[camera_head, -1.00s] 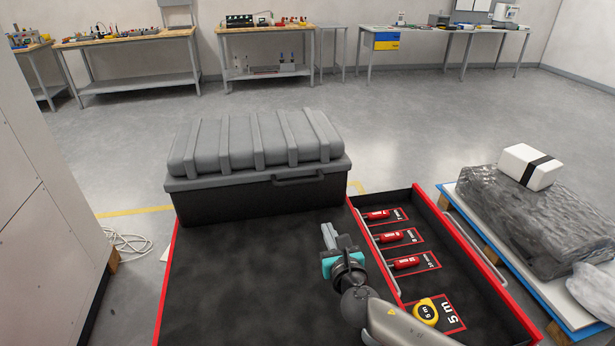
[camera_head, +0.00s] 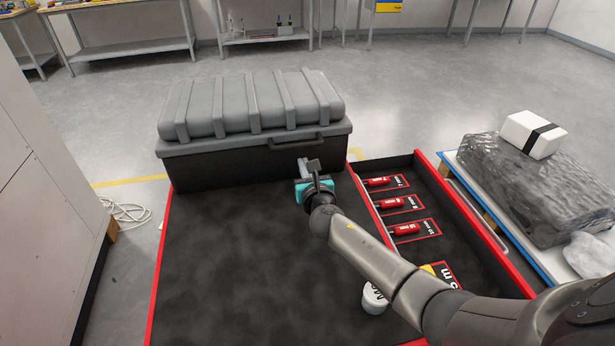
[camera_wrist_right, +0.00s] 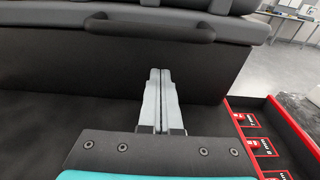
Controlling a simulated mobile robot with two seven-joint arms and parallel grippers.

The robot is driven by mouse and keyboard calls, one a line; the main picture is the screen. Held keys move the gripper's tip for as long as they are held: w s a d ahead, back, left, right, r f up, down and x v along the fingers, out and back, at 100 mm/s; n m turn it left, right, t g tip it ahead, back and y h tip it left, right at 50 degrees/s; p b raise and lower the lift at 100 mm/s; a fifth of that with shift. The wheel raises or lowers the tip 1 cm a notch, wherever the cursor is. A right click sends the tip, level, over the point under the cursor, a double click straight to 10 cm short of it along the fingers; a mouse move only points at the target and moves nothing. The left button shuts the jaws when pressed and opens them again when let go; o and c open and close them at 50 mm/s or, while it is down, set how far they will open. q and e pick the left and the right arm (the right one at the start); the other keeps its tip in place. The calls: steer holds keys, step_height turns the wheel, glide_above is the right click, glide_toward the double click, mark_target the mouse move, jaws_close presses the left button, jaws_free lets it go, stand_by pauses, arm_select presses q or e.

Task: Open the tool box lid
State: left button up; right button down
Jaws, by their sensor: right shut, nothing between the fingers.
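The tool box (camera_head: 235,165) stands at the back of the black work surface, with a grey ribbed lid (camera_head: 250,105) that is closed. A dark handle (camera_head: 293,142) sits at the lid's front edge, right of centre; it also shows in the right wrist view (camera_wrist_right: 150,29). My right gripper (camera_head: 306,164) is shut and empty, in front of the box and just below the handle. In the right wrist view its two fingers (camera_wrist_right: 158,78) are together, pointing at the box's dark front, below the handle. I cannot tell whether they touch it. My left gripper is not in view.
A red-edged tray (camera_head: 425,200) on the right holds several red-handled tools (camera_head: 400,204). A wrapped dark load (camera_head: 530,190) with a white box (camera_head: 532,134) stands beyond it. A grey cabinet (camera_head: 45,180) is at left. The black surface (camera_head: 240,260) is mostly clear.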

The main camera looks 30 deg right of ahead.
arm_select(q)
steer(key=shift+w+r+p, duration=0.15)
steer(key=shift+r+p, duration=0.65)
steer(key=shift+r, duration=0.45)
arm_select(e)
steer(key=shift+s+r, duration=0.2)
steer(key=shift+r, duration=0.65)
steer(key=shift+s+r, duration=0.15)
steer(key=shift+r, duration=0.7)
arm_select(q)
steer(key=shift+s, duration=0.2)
arm_select(e)
steer(key=shift+r, duration=0.1)
